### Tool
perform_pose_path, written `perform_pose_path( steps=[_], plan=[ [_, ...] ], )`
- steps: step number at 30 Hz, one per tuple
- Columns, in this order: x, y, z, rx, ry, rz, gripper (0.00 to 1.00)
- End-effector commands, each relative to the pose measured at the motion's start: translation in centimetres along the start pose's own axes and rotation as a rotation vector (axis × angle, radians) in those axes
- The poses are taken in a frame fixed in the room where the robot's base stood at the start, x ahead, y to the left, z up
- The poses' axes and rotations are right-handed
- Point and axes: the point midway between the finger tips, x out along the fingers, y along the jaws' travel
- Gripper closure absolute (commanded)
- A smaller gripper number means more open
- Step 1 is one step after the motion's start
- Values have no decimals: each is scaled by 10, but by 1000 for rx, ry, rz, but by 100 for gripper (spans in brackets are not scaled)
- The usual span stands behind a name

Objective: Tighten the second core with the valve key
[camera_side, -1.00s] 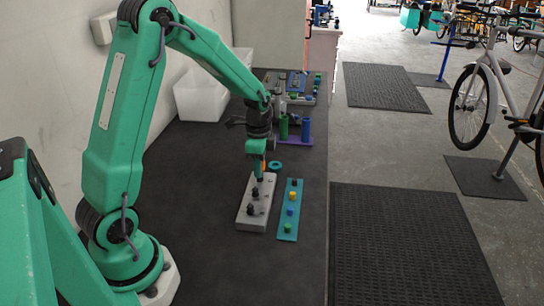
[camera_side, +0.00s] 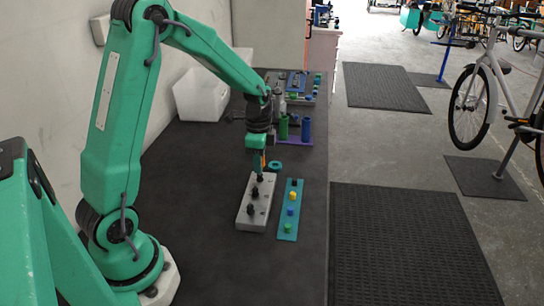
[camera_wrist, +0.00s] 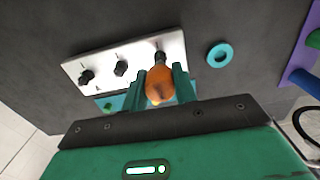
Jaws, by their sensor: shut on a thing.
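My gripper (camera_side: 259,168) is shut on the orange handle of the valve key (camera_wrist: 159,86), which also shows as a small orange patch between the fingers in the side view. The pale grey valve block (camera_side: 244,219) lies on the bench below, with three black valve stems in a row. The key is over the far stem (camera_side: 260,178). I cannot tell if its tip touches it. The middle stem (camera_side: 255,192) and near stem (camera_side: 250,209) stand clear; in the wrist view they are the middle (camera_wrist: 121,68) and left (camera_wrist: 86,77) ones.
A teal strip (camera_side: 285,236) with several coloured caps lies right of the block. A teal ring (camera_side: 275,166) lies just beyond it. A purple holder with green and blue cylinders (camera_side: 306,129) stands farther back. A white bin (camera_side: 198,100) is at the wall. The left bench is clear.

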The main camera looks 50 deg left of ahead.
Motion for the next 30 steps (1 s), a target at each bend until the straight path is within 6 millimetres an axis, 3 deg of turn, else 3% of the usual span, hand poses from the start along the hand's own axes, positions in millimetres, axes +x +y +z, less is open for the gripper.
perform_pose_path(
  steps=[30],
  plan=[
    [-29,0,0,0,1,-1,100]
  ],
)
